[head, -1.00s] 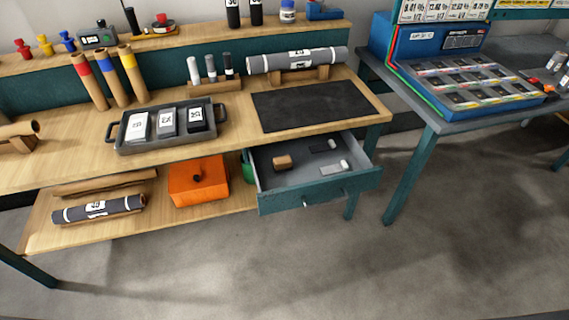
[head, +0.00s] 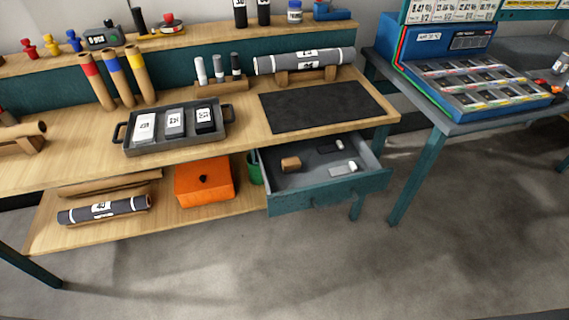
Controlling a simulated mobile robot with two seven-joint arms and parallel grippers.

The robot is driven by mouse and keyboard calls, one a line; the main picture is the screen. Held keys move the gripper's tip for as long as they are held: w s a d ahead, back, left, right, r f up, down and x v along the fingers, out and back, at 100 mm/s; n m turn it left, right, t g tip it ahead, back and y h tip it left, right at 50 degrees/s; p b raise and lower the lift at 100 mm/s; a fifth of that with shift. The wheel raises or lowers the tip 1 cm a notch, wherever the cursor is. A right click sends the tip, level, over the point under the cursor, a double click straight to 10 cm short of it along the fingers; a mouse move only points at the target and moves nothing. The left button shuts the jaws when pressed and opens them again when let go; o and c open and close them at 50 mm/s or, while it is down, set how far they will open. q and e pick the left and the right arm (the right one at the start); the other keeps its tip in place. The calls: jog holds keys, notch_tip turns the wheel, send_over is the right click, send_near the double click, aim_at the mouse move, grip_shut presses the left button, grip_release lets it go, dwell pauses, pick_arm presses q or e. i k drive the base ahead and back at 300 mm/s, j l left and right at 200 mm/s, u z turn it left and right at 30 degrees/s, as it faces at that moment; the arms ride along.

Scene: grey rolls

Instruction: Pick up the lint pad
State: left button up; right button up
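The open drawer (head: 335,199) under the right part of the workbench holds several small items. A small brown block (head: 291,164) lies at its left. A dark piece with a pale end (head: 328,147) lies toward the back right. A light grey and white piece (head: 344,168) lies nearer the front right. Which of these is the lint pad, I cannot tell for sure at this size. Neither of my grippers is in view.
A dark mat (head: 327,106) lies on the bench above the drawer. A grey tray (head: 165,148) with three labelled packs stands left of it. An orange box (head: 205,179) sits on the lower shelf. A blue display case (head: 436,48) stands on the right table. The floor in front is clear.

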aim_at(293, 165)
jog(key=i+j, duration=0.1)
jog(key=j, duration=0.45)
jog(key=i+j+u, duration=0.1)
jog(key=j, duration=0.45)
jog(key=i+j+u, duration=0.1)
jog(key=j, duration=0.45)
jog(key=i+j, duration=0.2)
jog(key=j, duration=0.35)
jog(key=i+j+u, duration=0.1)
jog(key=j, duration=0.45)
jog(key=i+j, duration=0.2)
jog(key=j, duration=0.3)
jog(key=i+j+u, duration=0.1)
jog(key=j, duration=0.45)
jog(key=i+j+u, duration=0.1)
jog(key=i+j, duration=0.15)
jog(key=j, duration=0.25)
jog(key=z, duration=2.5)
